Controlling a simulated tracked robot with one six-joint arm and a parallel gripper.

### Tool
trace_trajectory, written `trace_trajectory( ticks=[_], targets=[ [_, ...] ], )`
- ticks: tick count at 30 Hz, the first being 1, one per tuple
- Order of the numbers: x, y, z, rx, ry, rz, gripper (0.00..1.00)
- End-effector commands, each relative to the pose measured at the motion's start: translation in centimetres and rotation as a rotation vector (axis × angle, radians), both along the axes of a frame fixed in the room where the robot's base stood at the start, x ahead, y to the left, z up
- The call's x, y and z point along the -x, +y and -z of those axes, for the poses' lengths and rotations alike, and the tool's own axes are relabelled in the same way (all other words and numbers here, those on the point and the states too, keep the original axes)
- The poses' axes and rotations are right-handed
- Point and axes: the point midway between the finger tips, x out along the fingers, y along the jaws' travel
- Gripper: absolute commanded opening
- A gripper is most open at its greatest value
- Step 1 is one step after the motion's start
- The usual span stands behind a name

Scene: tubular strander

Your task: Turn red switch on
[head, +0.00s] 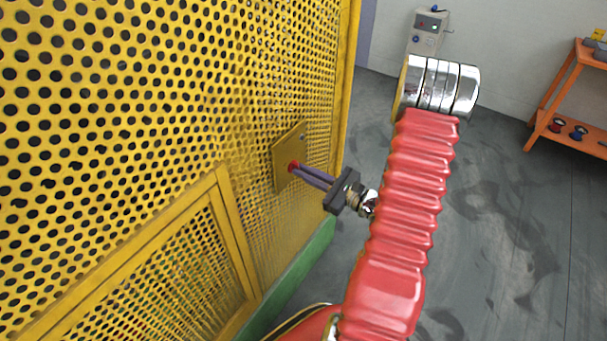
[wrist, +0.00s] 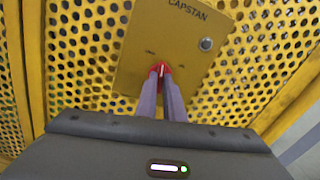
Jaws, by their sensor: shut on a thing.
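The red switch (wrist: 161,69) is a small red knob with a white pointer mark, on a yellow plate (wrist: 188,25) labelled CAPSTAN. In the head view the red switch (head: 293,166) shows at the tips of my gripper, and the plate (head: 287,146) is fixed to the perforated yellow guard. My gripper (head: 298,168) has two slim purple-grey fingers, shut on the red switch. In the wrist view my gripper (wrist: 161,75) has a fingertip on each side of the knob. The white mark looks roughly upright there. The small lettering beside the knob is too blurred to read.
A round dark button or lock (wrist: 206,44) sits on the plate, right of the switch. The perforated yellow guard (head: 120,90) fills the left side. A grey control box (head: 428,30) and an orange shelf (head: 565,95) stand behind. The grey floor (head: 500,230) at right is open.

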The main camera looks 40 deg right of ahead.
Motion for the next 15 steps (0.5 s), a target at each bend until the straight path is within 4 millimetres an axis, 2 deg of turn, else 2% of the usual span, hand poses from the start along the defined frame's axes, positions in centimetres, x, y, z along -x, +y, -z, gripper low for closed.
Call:
trace_trajectory(
  ticks=[1,15],
  targets=[
    [0.15,0.29,0.43,-0.045,0.025,-0.004,0.00],
    [0.10,0.40,0.40,-0.465,0.173,-0.004,0.00]
  ],
)
